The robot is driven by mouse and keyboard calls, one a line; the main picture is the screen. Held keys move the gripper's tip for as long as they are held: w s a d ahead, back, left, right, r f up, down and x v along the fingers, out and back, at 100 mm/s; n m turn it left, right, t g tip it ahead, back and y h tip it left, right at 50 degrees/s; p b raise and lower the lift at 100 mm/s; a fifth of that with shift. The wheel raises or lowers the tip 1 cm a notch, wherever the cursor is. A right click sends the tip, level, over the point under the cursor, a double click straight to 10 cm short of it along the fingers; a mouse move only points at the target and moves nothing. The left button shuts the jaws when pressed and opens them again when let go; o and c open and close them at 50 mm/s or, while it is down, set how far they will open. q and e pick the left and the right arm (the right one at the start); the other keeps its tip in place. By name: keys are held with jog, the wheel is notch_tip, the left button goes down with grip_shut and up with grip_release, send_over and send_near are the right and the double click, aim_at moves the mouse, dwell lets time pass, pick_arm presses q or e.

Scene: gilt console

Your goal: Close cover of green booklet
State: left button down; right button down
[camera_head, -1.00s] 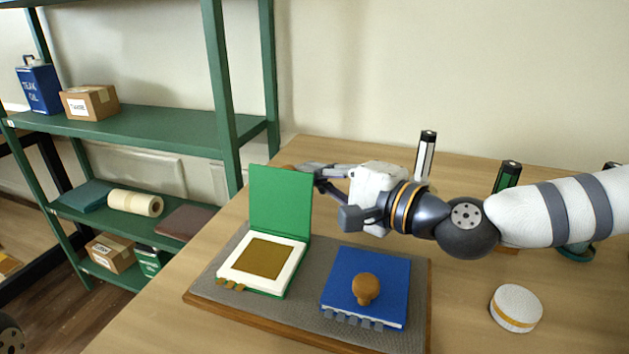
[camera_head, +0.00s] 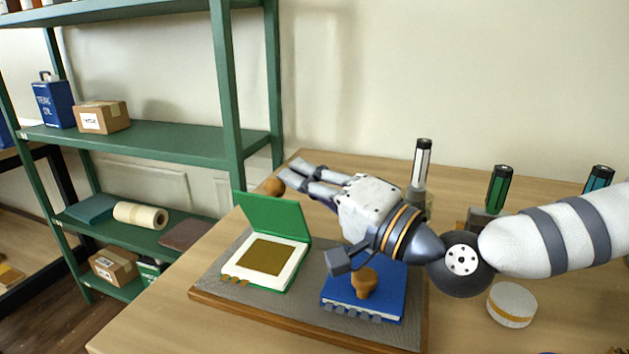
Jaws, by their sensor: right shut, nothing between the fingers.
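The green booklet lies on a grey mat, its cover (camera_head: 275,216) raised from the back edge and tilted forward over the pages. Its white page with a brown-gold panel (camera_head: 262,256) is still uncovered to view. My right gripper (camera_head: 285,173) is shut and empty, above and behind the cover's top edge. It appears apart from the cover. My left gripper is not in view.
A blue booklet (camera_head: 395,287) with a wooden knob (camera_head: 364,284) on it lies to the right, partly behind my right arm. A brown ball (camera_head: 274,187) shows behind the green cover. The wood-edged grey mat (camera_head: 235,290) carries both booklets. A round white tin (camera_head: 511,305), upright cylinders (camera_head: 497,187) and green shelves (camera_head: 150,141) stand around.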

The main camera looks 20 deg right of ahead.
jog(key=shift+s+a+f+n+y, duration=0.1)
jog(key=shift+s+a+n+y, duration=0.2)
jog(key=shift+n, duration=0.3)
jog(key=shift+s+a+n+y, duration=0.2)
jog(key=shift+s+n, duration=0.2)
jog(key=shift+n, duration=0.2)
notch_tip(320, 180, up, 10)
jog(key=f, duration=0.1)
jog(key=w+d+f+n+g, duration=0.3)
jog(key=w+d+f+g, duration=0.1)
jog(key=d+f+g, duration=0.15)
jog(key=s+d+r+n+g+y, duration=0.2)
jog(key=s+d+n+g+y, duration=0.1)
jog(key=s+d+n+g, duration=0.15)
jog(key=w+a+f, duration=0.2)
jog(key=a+f, duration=0.2)
jog(key=a, duration=0.6)
jog(key=shift+f+p, duration=0.15)
jog(key=shift+p, duration=0.2)
